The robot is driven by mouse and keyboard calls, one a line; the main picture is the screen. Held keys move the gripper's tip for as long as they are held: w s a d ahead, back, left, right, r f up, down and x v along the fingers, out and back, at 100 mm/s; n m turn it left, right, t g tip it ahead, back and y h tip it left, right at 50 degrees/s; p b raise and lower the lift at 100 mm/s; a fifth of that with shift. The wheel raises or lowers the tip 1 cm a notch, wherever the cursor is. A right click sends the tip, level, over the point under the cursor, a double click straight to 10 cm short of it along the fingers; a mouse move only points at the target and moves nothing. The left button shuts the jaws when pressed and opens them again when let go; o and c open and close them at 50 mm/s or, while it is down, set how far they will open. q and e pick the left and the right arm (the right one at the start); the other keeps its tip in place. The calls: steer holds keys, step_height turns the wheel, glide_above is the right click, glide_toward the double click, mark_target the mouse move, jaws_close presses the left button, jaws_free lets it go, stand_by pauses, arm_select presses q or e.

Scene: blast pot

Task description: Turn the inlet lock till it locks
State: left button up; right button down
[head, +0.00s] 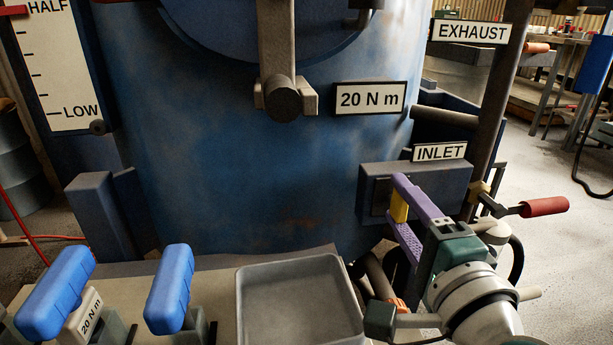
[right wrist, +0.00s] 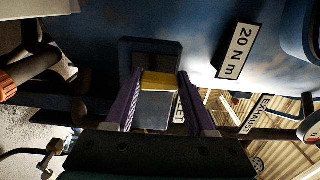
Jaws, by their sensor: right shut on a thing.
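The INLET sign (head: 439,152) stands above a blue-grey box (head: 452,183) on the right of the blue pot. A small yellow piece, the inlet lock (head: 399,208), shows at the box's front. My right gripper (head: 402,207) has purple fingers and is shut on this piece. In the right wrist view the yellow lock (right wrist: 161,80) sits between the two fingertips, in front of a dark square plate (right wrist: 140,55). The fingers hide part of the lock, and its turned angle is hard to read. My left gripper is out of view.
A red-handled lever (head: 543,207) stands on the pipe just right of my right gripper. A grey tray (head: 262,268) and blue-handled tools (head: 170,290) are on the bench below. The blue pot (head: 250,180) carries a 20 N m sign (head: 370,98).

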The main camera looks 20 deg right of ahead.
stand_by(0.6)
steer(key=shift+c, duration=1.2)
jaws_free()
steer(key=p+v, duration=0.1)
steer(key=v, duration=0.9)
steer(key=shift+w, duration=0.1)
